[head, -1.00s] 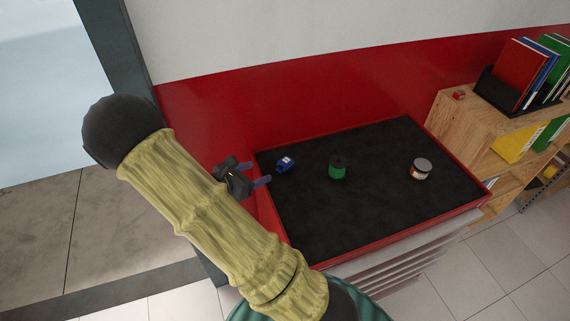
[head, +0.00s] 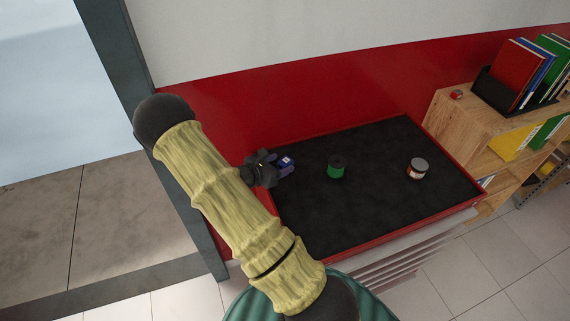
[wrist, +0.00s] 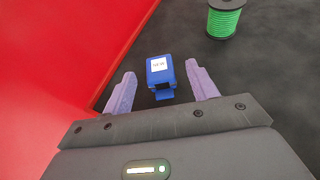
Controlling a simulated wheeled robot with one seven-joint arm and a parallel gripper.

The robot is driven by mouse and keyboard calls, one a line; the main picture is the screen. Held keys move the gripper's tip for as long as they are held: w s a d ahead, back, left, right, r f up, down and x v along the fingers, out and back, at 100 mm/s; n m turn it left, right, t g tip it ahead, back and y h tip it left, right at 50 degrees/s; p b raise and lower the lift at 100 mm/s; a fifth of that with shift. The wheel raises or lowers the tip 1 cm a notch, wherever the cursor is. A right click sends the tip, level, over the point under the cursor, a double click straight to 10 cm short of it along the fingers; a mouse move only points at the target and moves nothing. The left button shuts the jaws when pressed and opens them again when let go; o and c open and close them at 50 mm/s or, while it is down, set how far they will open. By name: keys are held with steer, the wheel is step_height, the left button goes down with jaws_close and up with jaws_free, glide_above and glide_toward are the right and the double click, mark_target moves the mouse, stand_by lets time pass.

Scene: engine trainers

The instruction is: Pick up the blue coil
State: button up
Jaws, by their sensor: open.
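The blue coil (head: 286,161) is a small blue block with a white label, on the black top of the red cabinet near its left edge. In the wrist view the blue coil (wrist: 160,72) lies between and slightly beyond the two purple fingertips. My gripper (head: 284,165) reaches in from the left, its fingers on either side of the coil. In the wrist view my gripper (wrist: 160,82) is open, with a gap visible between each finger and the coil. In the head view the fingers partly cover the coil.
A green spool (head: 336,168) stands right of the coil; it also shows in the wrist view (wrist: 225,18). A jar with a grey lid (head: 417,168) is further right. The red wall (head: 300,95) rises close behind the cabinet top (head: 375,145). A wooden shelf (head: 455,115) stands at right.

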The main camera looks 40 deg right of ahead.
mark_target(284, 161)
steer(key=p+x, duration=0.2)
steer(key=x, duration=0.3)
steer(key=shift+p, duration=0.4)
steer(key=shift+f, duration=0.1)
steer(key=c, duration=1.1)
steer(key=shift+w, duration=0.1)
steer(key=shift+c, duration=0.2)
step_height(284, 161, up, 10)
steer(key=b, duration=0.3)
